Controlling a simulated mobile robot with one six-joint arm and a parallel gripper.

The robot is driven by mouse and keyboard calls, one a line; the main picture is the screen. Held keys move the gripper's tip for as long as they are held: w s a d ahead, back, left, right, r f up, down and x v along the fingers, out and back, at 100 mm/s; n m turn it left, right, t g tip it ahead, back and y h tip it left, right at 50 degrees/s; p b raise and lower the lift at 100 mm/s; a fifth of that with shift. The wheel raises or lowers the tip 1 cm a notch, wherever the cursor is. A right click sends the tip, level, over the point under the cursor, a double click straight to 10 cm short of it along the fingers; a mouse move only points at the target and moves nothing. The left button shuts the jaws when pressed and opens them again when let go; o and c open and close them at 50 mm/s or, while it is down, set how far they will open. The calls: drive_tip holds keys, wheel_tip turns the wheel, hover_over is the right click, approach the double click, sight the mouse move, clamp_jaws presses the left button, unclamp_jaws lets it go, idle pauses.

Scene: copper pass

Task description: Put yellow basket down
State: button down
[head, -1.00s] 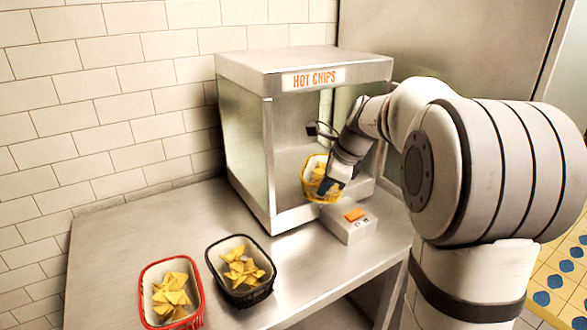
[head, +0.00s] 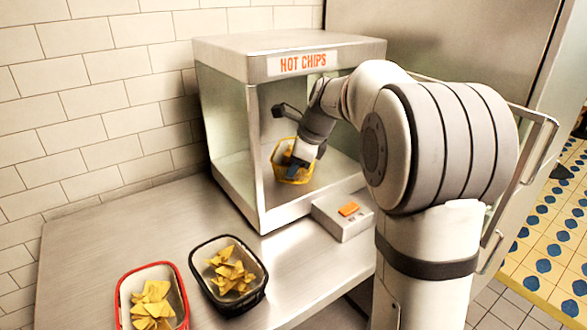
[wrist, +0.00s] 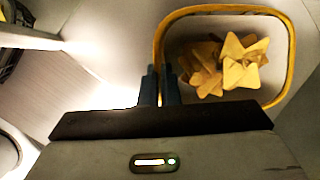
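The yellow basket (head: 276,172) holds several chips and is inside the open-fronted HOT CHIPS cabinet (head: 232,180), low over its floor. I cannot tell whether its base touches the floor. My gripper (head: 291,160) reaches in through the front and is at the basket's rim. In the wrist view, the yellow rim (wrist: 291,50) runs to my gripper (wrist: 160,70), whose two fingers are close together with the rim between them. The chips (wrist: 228,65) lie to the right of the fingers.
A black basket (head: 244,305) and a red basket (head: 124,302), both with chips, stand on the steel counter (head: 90,240) at front left. A grey box with an orange button (head: 349,209) sits before the cabinet. A framed door (head: 535,150) stands at right.

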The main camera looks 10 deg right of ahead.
drive_tip(key=c, duration=2.1)
unclamp_jaws()
drive_tip(key=shift+s+f, duration=0.1)
drive_tip(key=o, duration=0.4)
drive_tip(key=v, duration=0.5)
drive_tip(key=s+d, duration=0.8)
drive_tip(key=s, duration=0.1)
drive_tip(key=s+a+f+n+h, duration=0.1)
drive_tip(key=s+a+f+n, duration=0.2)
drive_tip(key=s+n, duration=0.3)
drive_tip(key=s+a+f+n+g+h, duration=0.1)
drive_tip(key=s+a+f+n, duration=0.2)
drive_tip(key=s+f+n, duration=0.2)
drive_tip(key=s+a+f+n+h, duration=0.1)
drive_tip(key=s+a+f+n, duration=0.2)
drive_tip(key=s+n, duration=0.5)
drive_tip(key=shift+f+n, duration=0.25)
drive_tip(key=shift+n, duration=0.55)
drive_tip(key=shift+f+n, duration=0.2)
drive_tip(key=shift+n, duration=0.6)
